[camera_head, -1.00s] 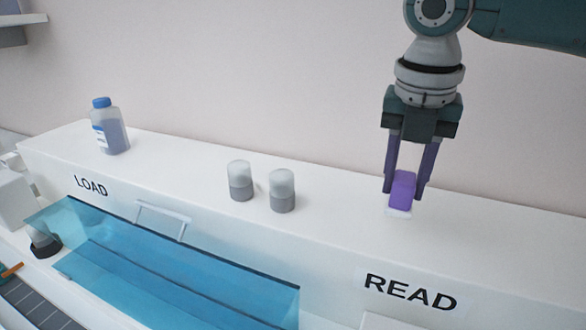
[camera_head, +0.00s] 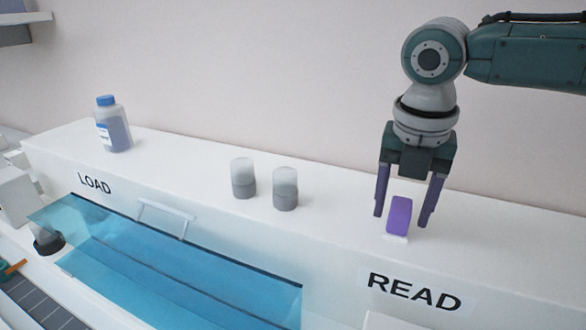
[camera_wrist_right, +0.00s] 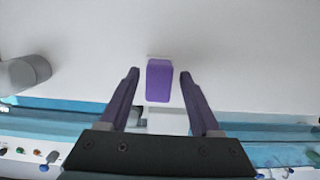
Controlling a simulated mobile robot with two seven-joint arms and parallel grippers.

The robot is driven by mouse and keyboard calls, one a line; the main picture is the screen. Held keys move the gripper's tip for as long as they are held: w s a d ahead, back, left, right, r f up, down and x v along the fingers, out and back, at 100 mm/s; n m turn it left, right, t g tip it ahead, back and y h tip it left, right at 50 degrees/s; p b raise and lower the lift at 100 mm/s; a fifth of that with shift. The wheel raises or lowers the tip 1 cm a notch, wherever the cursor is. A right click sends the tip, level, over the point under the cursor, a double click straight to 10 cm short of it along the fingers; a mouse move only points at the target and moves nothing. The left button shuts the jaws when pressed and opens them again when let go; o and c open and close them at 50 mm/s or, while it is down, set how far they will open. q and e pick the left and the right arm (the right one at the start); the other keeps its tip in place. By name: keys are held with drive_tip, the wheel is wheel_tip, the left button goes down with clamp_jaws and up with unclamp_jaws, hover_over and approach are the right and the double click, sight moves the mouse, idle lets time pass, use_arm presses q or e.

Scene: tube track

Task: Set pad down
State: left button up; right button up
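The pad is a purple block (camera_head: 399,215) with a thin white base. It stands upright on the white top of the machine, above the READ label. My right gripper (camera_head: 404,217) is open around it, with a finger on each side and a gap to both. In the right wrist view the purple block (camera_wrist_right: 159,80) sits between the spread fingertips (camera_wrist_right: 159,77), touching neither. My left gripper is not in view.
A blue-capped bottle (camera_head: 113,124) stands farther left, near the LOAD label. A blue see-through cover (camera_head: 170,255) with a handle is in front. The white top (camera_head: 340,205) around the pad is clear.

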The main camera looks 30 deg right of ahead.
sight(401, 211)
drive_tip(key=shift+r, duration=0.1)
drive_tip(key=shift+r, duration=0.3)
wheel_tip(401, 211, up, 11)
drive_tip(key=a+p, duration=0.1)
drive_tip(key=s+a+f+m+t+y, duration=0.1)
drive_tip(key=s+a+f+m+y, duration=0.1)
drive_tip(key=s+a+f+m, duration=0.55)
drive_tip(key=s+a+f+m+t+y, duration=0.1)
drive_tip(key=s+a+f+m, duration=0.2)
drive_tip(key=a, duration=0.7)
drive_tip(key=s+d+f+m+h, duration=0.1)
drive_tip(key=s+d+m, duration=0.3)
drive_tip(key=s+m, duration=0.4)
drive_tip(key=f+m, duration=0.1)
drive_tip(key=m, duration=0.4)
drive_tip(key=shift+s+d+f+t, duration=0.15)
drive_tip(key=shift+s+d+t, duration=0.15)
drive_tip(key=shift+s, duration=0.05)
